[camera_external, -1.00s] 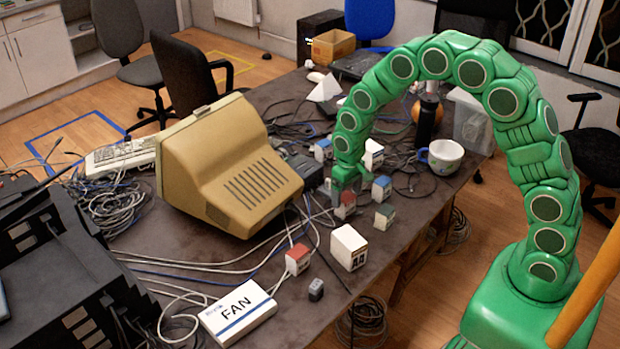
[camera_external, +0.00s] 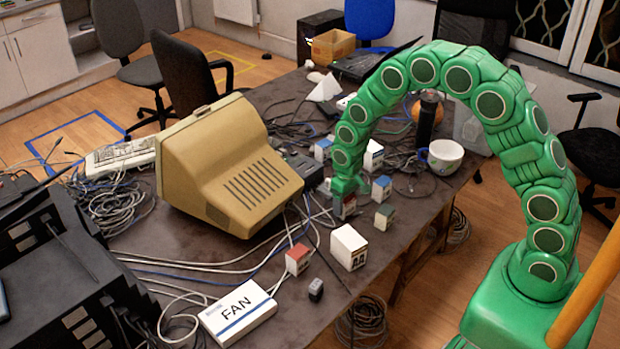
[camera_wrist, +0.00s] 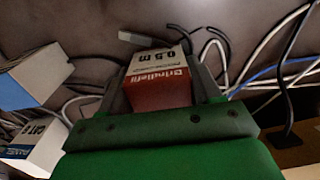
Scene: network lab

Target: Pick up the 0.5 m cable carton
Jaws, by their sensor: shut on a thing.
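The 0.5 m cable carton (camera_wrist: 160,78) is a small box, red on one side and white on another. The wrist view shows "0.5 m" printed on its white part. My gripper (camera_wrist: 165,90) is shut on it, with one finger along each side. In the external view my gripper (camera_external: 346,187) points down over the table, and the carton (camera_external: 345,207) is partly covered by it. I cannot tell whether the carton still touches the table.
Several other small cartons stand near, including a blue-topped one (camera_external: 381,188), a green-topped one (camera_external: 384,217), a large white one (camera_external: 348,247) and a red one (camera_external: 298,260). A beige monitor (camera_external: 235,170) stands to the left. Loose cables (camera_wrist: 275,70) lie around. A cup (camera_external: 445,156) is at right.

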